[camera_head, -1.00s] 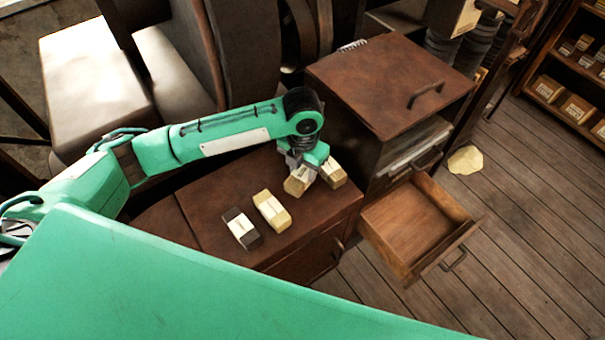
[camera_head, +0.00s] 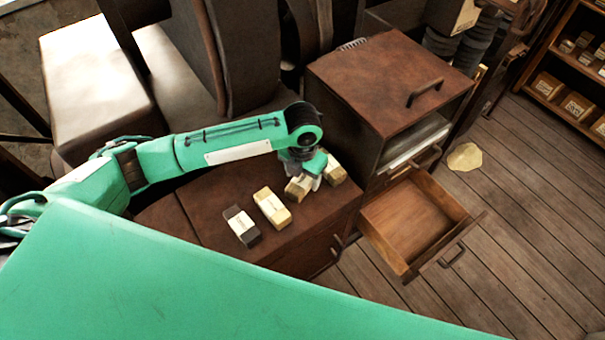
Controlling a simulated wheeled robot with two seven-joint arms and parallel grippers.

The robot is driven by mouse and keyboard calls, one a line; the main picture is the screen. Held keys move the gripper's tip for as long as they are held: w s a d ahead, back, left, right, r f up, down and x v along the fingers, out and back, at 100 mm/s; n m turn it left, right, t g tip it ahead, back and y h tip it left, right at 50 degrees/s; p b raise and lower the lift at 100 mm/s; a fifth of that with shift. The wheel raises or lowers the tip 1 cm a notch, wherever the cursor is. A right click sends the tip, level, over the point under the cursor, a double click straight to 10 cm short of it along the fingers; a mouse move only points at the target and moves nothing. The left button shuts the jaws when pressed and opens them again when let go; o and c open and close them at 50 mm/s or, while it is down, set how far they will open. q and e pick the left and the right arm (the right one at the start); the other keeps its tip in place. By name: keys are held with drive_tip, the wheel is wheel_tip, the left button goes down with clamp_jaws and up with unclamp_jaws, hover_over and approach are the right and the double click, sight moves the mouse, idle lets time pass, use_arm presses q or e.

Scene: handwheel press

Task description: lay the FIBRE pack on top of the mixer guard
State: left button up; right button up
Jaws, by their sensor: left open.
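Several small packs lie in a row on a brown cabinet top (camera_head: 215,215). They are a dark pack with a white label (camera_head: 242,227), a cream pack (camera_head: 272,209), a tan pack (camera_head: 298,188) and another tan pack (camera_head: 334,174). The print is too small to tell which one is FIBRE. My left gripper (camera_head: 311,178) points down at the two tan packs and partly hides them. It is open; I cannot tell whether it touches either pack. I cannot tell for sure which thing is the mixer guard. My right gripper is out of view.
A taller brown cabinet (camera_head: 385,75) with a handle on top stands to the right. Below it, an open empty drawer (camera_head: 405,220) juts out. A shelf of boxes (camera_head: 570,100) is at far right. Grey and brown machinery (camera_head: 240,60) stands behind my left arm.

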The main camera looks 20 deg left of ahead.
sight(303, 178)
use_arm(q)
wheel_tip(303, 178, up, 12)
drive_tip(key=b, duration=0.3)
drive_tip(key=shift+r, duration=0.15)
drive_tip(key=shift+s, duration=0.1)
idle(0.4)
